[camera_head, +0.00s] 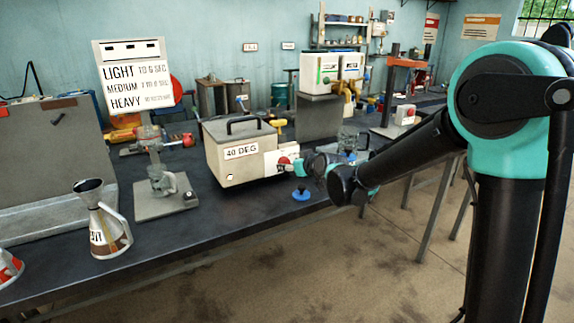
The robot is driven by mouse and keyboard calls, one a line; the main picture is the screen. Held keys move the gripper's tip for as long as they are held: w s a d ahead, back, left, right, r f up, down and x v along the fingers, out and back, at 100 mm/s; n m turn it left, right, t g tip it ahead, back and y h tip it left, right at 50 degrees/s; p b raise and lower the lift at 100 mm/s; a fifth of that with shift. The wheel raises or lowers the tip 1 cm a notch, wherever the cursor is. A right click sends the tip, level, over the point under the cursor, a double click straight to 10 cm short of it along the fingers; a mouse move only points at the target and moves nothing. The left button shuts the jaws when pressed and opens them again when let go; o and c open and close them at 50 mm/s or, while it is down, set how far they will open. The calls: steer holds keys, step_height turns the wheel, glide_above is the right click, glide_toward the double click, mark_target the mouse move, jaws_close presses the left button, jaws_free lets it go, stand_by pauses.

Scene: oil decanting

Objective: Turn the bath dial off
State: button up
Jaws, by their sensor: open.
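The bath (228,174) is a beige box with a black lid handle and a "40 DEG" label, standing on the dark bench. Its red dial (284,163) is on a pale panel at the right end of the front. My gripper (297,167) is just right of the dial, with my arm reaching in from the right. It is open, and I see nothing held in it. The fingertips are small and partly merge with the dial, so I cannot tell whether they touch it. The dial's pointer position is too small to read.
A viscometer-like stand (160,190) is left of the bath, and a metal jug (107,225) is near the front edge.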

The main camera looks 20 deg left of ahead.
steer(key=shift+x, duration=1.5)
steer(key=shift+c, duration=0.6)
steer(key=c, duration=1)
steer(key=shift+c, duration=0.2)
